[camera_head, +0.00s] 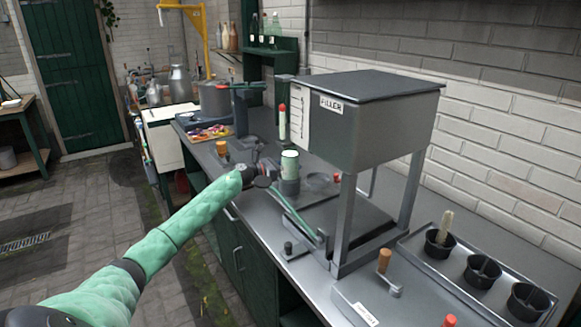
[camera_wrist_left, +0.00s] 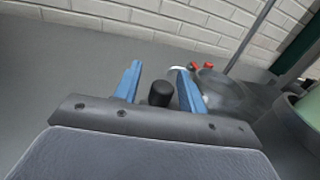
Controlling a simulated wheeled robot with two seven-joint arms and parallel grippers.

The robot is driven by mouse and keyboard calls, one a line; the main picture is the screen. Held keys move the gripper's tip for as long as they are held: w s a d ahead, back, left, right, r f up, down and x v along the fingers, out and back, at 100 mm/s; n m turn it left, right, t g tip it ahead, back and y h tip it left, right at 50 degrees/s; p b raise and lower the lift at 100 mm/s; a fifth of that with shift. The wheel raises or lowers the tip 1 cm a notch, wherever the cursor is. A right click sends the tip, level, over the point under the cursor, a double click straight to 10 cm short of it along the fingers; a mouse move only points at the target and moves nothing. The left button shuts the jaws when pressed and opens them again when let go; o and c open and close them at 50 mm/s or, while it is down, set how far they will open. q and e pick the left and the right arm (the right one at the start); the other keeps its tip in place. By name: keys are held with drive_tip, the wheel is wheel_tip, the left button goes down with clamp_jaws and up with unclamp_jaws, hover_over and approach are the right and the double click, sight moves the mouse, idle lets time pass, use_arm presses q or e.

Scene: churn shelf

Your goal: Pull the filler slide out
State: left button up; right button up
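The filler (camera_head: 375,125) is a grey box on metal legs, labelled FILLER, standing on the grey bench. A low plate (camera_head: 345,220) lies under it; I cannot tell for sure which part is the slide. My left gripper (camera_head: 268,178) is at the left of the filler, close to a pale green and white cylinder (camera_head: 289,165) on a dark base. In the left wrist view its two blue fingers (camera_wrist_left: 158,85) are apart. A short black knob (camera_wrist_left: 161,94) shows between them, with gaps on both sides. My right gripper is not in view.
A tray (camera_head: 405,243) with several black cups is at the bench's right. A wooden-handled crank (camera_head: 384,262) stands before it. A green stand (camera_head: 243,105) and a pot (camera_head: 214,100) are farther back. The brick wall (camera_head: 480,140) closes the bench's far side.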

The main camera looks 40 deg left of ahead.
use_arm(q)
drive_tip(key=shift+s+a+f, duration=0.15)
drive_tip(key=shift+s+a, duration=0.1)
drive_tip(key=shift+s, duration=0.15)
drive_tip(key=b+v, duration=0.2)
drive_tip(key=v, duration=0.3)
drive_tip(key=shift+s+a, duration=0.25)
drive_tip(key=shift+s, duration=0.1)
drive_tip(key=shift+s+a, duration=0.25)
drive_tip(key=shift+s, duration=0.15)
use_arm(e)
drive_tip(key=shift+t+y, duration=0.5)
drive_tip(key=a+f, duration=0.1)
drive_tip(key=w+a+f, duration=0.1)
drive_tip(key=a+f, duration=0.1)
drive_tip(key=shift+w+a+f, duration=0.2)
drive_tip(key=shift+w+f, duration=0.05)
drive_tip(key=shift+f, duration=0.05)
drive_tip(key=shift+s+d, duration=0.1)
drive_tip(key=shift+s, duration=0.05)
